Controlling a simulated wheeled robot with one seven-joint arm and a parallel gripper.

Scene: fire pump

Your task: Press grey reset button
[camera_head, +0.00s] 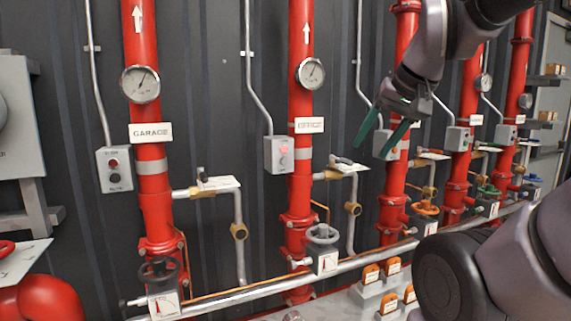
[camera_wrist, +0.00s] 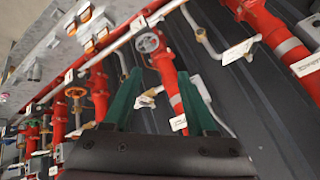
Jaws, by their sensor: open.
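Grey control boxes with small buttons hang beside the red pipes. The box by the GARAGE pipe (camera_head: 115,169) has a red upper button (camera_head: 113,163) and a dark lower button (camera_head: 115,178). The box by the OFFICE pipe (camera_head: 279,155) has a bright pinkish-red upper button (camera_head: 284,151); its lower button is too small to make out. A third box (camera_head: 381,147) is partly hidden behind my gripper. My gripper (camera_head: 370,151) is open and empty, its green fingers pointing down and left in front of that box. In the wrist view, the open fingers (camera_wrist: 159,72) frame a pipe and a valve wheel.
Valve wheels (camera_head: 322,234) and a horizontal silver pipe (camera_head: 350,262) run low along the wall. Gauges (camera_head: 311,73) and brass-fitted side pipes (camera_head: 239,231) stick out. Orange-tagged items (camera_head: 371,273) stand low at the right. Dark wall shows between the pipes.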

